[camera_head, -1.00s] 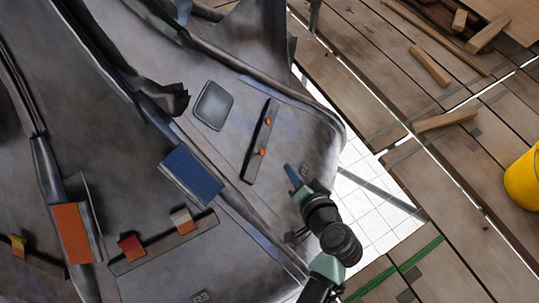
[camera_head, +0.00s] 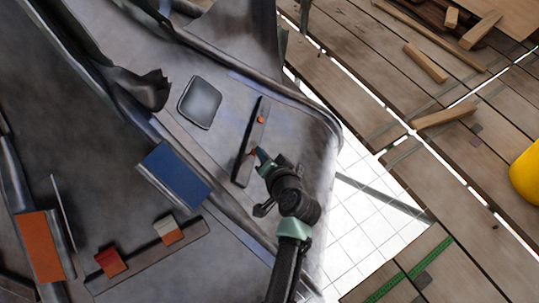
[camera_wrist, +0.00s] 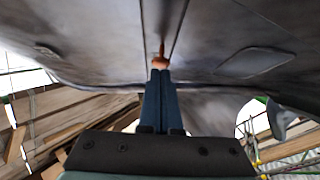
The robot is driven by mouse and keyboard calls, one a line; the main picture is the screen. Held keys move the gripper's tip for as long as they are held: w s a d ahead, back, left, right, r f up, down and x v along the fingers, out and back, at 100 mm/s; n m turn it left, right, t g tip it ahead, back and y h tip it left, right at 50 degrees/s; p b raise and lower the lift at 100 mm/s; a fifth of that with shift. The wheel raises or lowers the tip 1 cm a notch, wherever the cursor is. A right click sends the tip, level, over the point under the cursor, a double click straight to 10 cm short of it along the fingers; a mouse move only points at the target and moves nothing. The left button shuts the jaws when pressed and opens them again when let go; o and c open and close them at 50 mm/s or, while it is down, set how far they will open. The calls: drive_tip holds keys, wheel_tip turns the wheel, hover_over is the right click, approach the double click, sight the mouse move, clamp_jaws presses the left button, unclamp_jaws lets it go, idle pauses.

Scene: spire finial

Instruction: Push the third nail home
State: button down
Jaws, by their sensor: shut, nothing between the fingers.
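A dark narrow strip (camera_head: 246,165) lies on the grey metal sheet. An orange nail head (camera_head: 261,119) shows on its upper part. My gripper (camera_head: 259,152) is shut and empty, with its blue fingertips at the strip's lower nail, which they mostly hide in the head view. In the wrist view, this orange nail (camera_wrist: 160,62) stands just beyond the tips of my shut fingers (camera_wrist: 160,73), its thin shank running to the strip. The tips look at or very close to its head; I cannot tell if they touch. How deep it sits is unclear.
A grey square pad (camera_head: 200,102) and a blue block (camera_head: 175,175) lie left of the strip. Red (camera_head: 110,263) and orange (camera_head: 40,246) pieces are lower left. A raised metal seam runs beside the blue block. Planks and a yellow bucket (camera_head: 526,172) are at the right.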

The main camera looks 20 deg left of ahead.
sight(253, 156)
drive_tip(key=shift+a, duration=0.1)
drive_tip(key=shift+s+a+f+b, duration=0.2)
drive_tip(key=shift+a+f+b, duration=0.15)
drive_tip(key=shift+a+f, duration=0.7)
drive_tip(key=shift+f, duration=0.1)
